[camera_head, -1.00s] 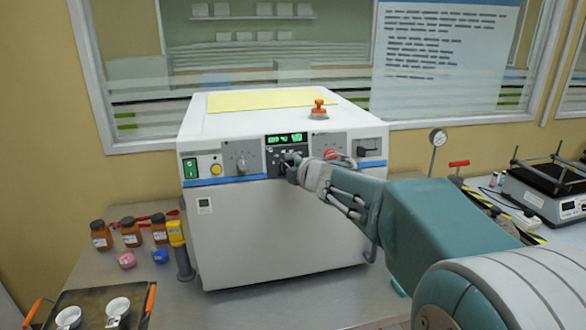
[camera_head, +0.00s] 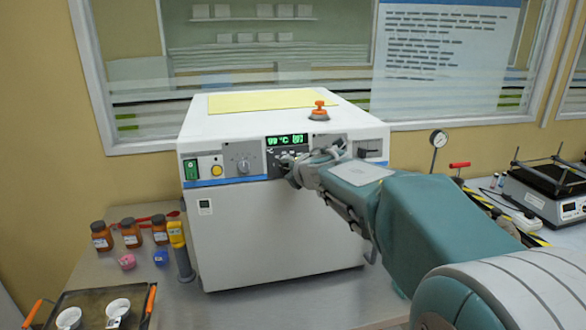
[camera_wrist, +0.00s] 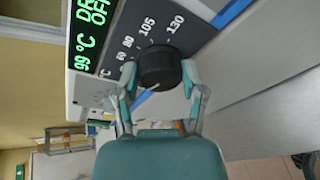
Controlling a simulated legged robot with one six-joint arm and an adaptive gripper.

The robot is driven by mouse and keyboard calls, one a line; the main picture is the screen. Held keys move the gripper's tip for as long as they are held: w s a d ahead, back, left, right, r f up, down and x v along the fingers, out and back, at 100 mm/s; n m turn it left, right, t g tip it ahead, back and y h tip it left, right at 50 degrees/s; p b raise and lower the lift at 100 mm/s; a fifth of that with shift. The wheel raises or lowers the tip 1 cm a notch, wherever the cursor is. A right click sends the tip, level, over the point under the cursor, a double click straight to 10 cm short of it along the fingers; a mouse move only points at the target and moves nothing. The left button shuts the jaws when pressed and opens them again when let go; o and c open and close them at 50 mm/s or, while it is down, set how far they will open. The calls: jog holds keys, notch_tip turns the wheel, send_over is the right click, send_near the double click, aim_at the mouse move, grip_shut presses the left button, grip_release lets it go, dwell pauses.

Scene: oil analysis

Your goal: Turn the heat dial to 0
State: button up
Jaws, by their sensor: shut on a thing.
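The black heat dial (camera_wrist: 160,66) is on the front panel of the white machine (camera_head: 275,235), beside printed marks such as 80, 105 and 130. My gripper (camera_wrist: 158,78) is shut on the dial, one finger on each side. In the head view my gripper (camera_head: 291,170) is against the panel below the green display (camera_head: 287,139) and covers most of the dial. The display (camera_wrist: 92,30) also shows in the wrist view, reading 99 °C with OFF beside it. I cannot tell which mark the dial points to.
A grey knob (camera_head: 241,163), a yellow button (camera_head: 216,170) and a green switch (camera_head: 190,168) are left of my gripper. A black handle (camera_head: 370,151) is to the right.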

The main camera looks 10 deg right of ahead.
jog(key=shift+a+f, duration=0.1)
jog(key=shift+f, duration=0.25)
jog(key=o, duration=1.2)
jog(key=shift+a, duration=0.1)
jog(key=shift+c, duration=0.2)
jog(key=shift+r, duration=0.1)
jog(key=shift+r, duration=0.1)
jog(key=v, duration=1.1)
jog(key=shift+s, duration=0.45)
jog(key=shift+r, duration=0.1)
